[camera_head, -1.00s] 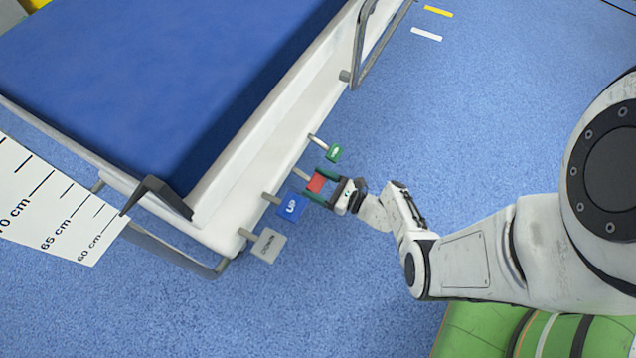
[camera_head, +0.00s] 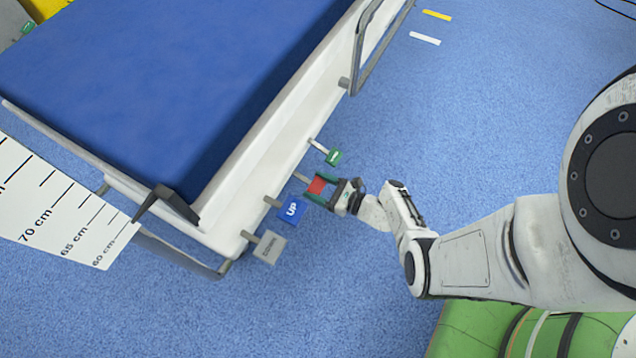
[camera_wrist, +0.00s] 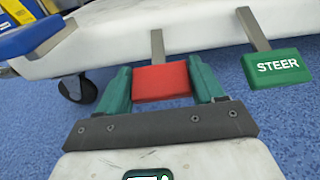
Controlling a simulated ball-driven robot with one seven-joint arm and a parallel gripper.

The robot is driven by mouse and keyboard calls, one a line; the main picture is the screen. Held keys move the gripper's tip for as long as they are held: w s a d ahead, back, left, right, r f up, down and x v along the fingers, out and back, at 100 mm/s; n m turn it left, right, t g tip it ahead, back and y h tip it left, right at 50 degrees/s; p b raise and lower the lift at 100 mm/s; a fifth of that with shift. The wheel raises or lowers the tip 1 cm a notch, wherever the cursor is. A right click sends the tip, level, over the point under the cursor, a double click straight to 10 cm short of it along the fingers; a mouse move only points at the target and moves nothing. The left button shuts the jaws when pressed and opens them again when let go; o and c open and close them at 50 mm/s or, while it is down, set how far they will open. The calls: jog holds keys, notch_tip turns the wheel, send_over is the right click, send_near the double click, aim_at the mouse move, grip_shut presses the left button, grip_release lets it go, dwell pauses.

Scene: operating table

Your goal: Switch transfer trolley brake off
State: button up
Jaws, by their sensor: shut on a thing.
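The transfer trolley (camera_head: 225,215) has a blue mattress (camera_head: 150,80) and a white frame. A red pedal (camera_head: 317,185) sticks out from its side on a metal lever, between the blue UP pedal and a green pedal. My gripper (camera_head: 317,187) is shut on the red pedal, one green finger on each side. In the wrist view the red pedal (camera_wrist: 163,82) sits between the two fingers, its face showing no readable label.
The green STEER pedal (camera_wrist: 277,69) is to the right of the red one. The blue UP pedal (camera_head: 291,208) and the grey DOWN pedal (camera_head: 269,246) are on the other side. A height scale (camera_head: 60,215) stands at left. Blue floor (camera_head: 470,130) is open at right.

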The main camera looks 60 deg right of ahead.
aim_at(306, 180)
jog(key=shift+r+g+p, duration=1.45)
jog(key=shift+g+p, duration=0.15)
jog(key=shift+p, duration=2.3)
jog(key=shift+s+g+p, duration=0.1)
jog(key=shift+g+p, duration=0.2)
jog(key=shift+p, duration=0.25)
jog(key=o, duration=1.4)
jog(key=shift+o, duration=0.2)
jog(key=p+v, duration=0.4)
jog(key=v, duration=0.6)
jog(key=shift+s+r+p, duration=0.15)
jog(key=shift+s+p, duration=0.2)
jog(key=shift+p, duration=0.05)
